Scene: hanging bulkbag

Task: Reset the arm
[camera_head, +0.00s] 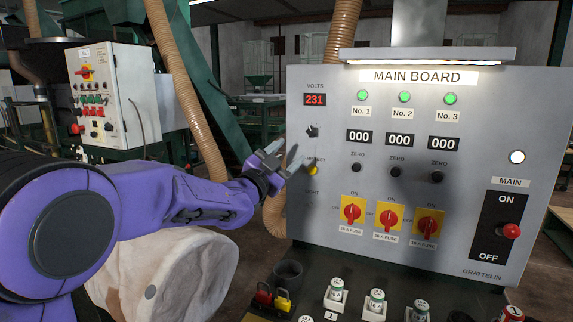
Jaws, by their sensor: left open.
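My left arm (170,200) is purple and comes in from the left, reaching across to the left edge of the grey main board (480,150). My left gripper (285,155) is open and empty, in front of the board's left side, near a black knob (312,131) and a yellow button (313,170). Whether its fingers touch the board cannot be told. My right gripper is not in view.
Three red switches on yellow plates (387,217) and a red-knobbed main lever (511,231) stick out from the board. Below are a dark cup (288,272), padlocks (272,298) and several small white-labelled items. A whitish bag (165,275) hangs under my arm.

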